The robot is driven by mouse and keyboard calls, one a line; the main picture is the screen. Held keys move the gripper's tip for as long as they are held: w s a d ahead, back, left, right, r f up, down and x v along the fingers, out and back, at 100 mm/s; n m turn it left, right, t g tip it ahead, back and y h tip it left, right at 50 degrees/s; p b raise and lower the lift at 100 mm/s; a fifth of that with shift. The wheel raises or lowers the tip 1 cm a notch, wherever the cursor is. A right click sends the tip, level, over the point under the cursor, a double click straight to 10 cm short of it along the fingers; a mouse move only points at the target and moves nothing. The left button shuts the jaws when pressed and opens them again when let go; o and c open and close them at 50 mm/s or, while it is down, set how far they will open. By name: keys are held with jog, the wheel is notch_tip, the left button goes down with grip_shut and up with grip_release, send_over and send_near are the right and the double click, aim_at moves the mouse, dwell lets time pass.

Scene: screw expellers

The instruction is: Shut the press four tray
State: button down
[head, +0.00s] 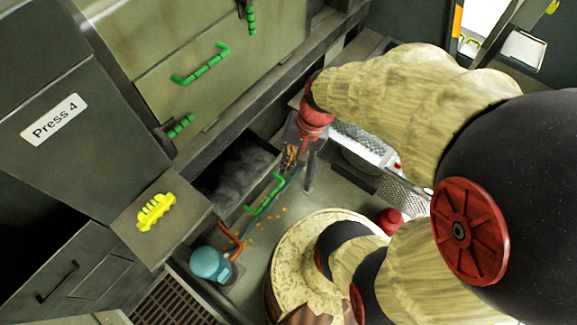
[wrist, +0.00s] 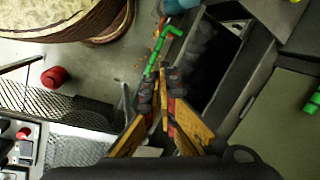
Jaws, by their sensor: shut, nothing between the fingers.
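The press with the "Press 4" label (head: 54,119) stands at the left in the head view. Low beside it is a tray (head: 236,171), pulled out so that its dark inside shows. A green handle (head: 264,195) is on its front edge. In the wrist view the tray (wrist: 212,62) lies right of the fingers, with the green handle (wrist: 165,42) just beyond the tips. My gripper (head: 290,157) is shut and empty, pointing down near the right end of the tray's front. In the wrist view, my gripper (wrist: 161,84) appears close to the handle's near end; contact cannot be told.
A teal rounded part (head: 211,264) with an orange pipe stands near the tray's left end. A large round wooden-topped thing (head: 318,238) and a red knob-like object (head: 391,221) are in front. Green-handled panels (head: 201,64) are above. Some grey floor before the tray is clear.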

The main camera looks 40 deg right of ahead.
jog(key=w+d+f+m+t+h, duration=0.1)
jog(key=d+f+m, duration=0.4)
jog(key=f+m, duration=0.55)
jog(key=w+d+f+m+t+h, duration=0.15)
jog(key=d+f+m, duration=0.45)
jog(key=m, duration=0.7)
jog(key=w+a+f+b, duration=0.2)
jog(key=w+f+b, duration=0.2)
jog(key=w+f, duration=0.3)
jog(key=shift+a+f+y, duration=0.4)
jog(key=shift+f+y, duration=0.05)
jog(key=shift+f, duration=1.15)
jog(key=shift+w, duration=0.25)
